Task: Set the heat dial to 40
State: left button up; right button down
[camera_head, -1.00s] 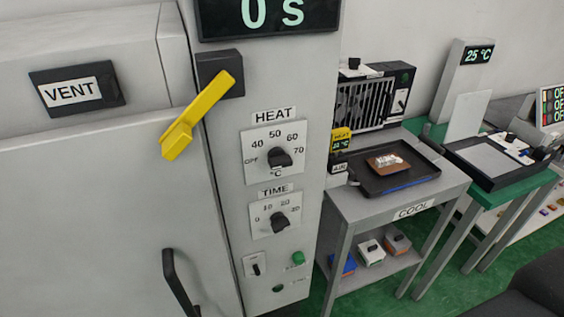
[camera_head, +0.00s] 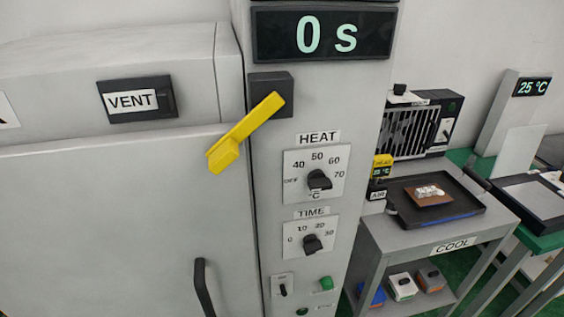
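The heat dial (camera_head: 318,180) is a black knob on a white plate under the label HEAT, on the grey oven's front panel. Its scale is marked OFF, 40, 50, 60 and 70, with °C below. The knob's exact pointing is too small to read. Neither of my grippers is in view, and nothing touches the dial.
A yellow lever (camera_head: 246,133) slants across the door edge, above left of the dial. The time dial (camera_head: 312,243) and a green button (camera_head: 326,283) are below. The display (camera_head: 324,35) reads 0 s. A COOL table (camera_head: 452,246) with a black tray stands right.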

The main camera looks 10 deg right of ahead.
aim_at(317, 181)
jog(key=k+j, duration=0.1)
jog(key=k, duration=1.1)
jog(key=z, duration=1.55)
